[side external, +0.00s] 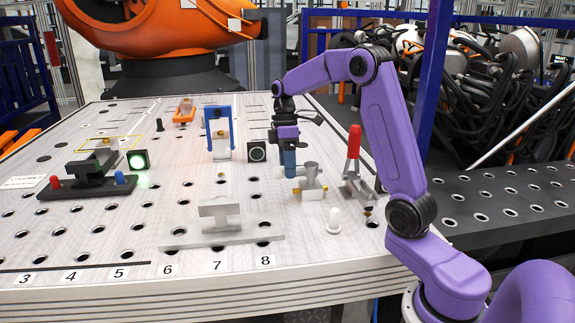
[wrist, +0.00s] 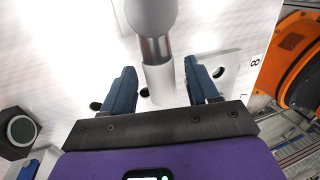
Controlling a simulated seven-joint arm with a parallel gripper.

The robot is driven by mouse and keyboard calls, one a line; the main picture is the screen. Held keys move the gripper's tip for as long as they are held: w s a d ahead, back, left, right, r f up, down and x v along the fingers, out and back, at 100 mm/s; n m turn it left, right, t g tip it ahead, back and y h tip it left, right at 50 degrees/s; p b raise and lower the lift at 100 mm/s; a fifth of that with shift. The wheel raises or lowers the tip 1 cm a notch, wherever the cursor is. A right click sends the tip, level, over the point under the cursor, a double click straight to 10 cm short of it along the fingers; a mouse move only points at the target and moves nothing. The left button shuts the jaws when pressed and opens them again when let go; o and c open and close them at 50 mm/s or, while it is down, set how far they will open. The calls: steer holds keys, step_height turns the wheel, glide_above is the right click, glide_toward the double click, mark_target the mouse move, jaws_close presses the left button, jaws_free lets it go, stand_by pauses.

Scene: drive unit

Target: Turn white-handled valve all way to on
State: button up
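The white-handled valve (side external: 311,178) stands right of the middle of the worktop in the side view, with a grey upright body. In the wrist view, its round grey top (wrist: 150,14) is at the upper edge. A metal stem (wrist: 156,48) leads from it to the white handle (wrist: 161,84). My gripper (side external: 291,172) points down just left of the valve body. In the wrist view, my gripper (wrist: 163,88) is open, with its two blue fingers on either side of the white handle. Gaps show between handle and fingers. The handle is mostly hidden in the side view.
A dark box with an unlit ring (side external: 257,152) stands left of my gripper. A lit box (side external: 138,161) glows at left. A grey block (side external: 220,213) sits in front.

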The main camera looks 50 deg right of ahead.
steer(key=v, duration=1.2)
stand_by(0.5)
steer(key=s+a+f+n+h, duration=0.1)
steer(key=s+a+f, duration=0.3)
steer(key=a, duration=0.5)
steer(key=s+a+f+h, duration=0.1)
steer(key=s+a, duration=0.6)
steer(key=a, duration=0.3)
steer(key=s+f+n+t, duration=0.1)
steer(key=s+f, duration=0.3)
steer(key=s, duration=0.6)
steer(key=s+a+f+n+t, duration=0.1)
steer(key=s+f, duration=0.4)
steer(key=s, duration=0.5)
steer(key=shift+s+f, duration=0.2)
steer(key=shift+s, duration=0.2)
steer(key=shift+a, duration=0.1)
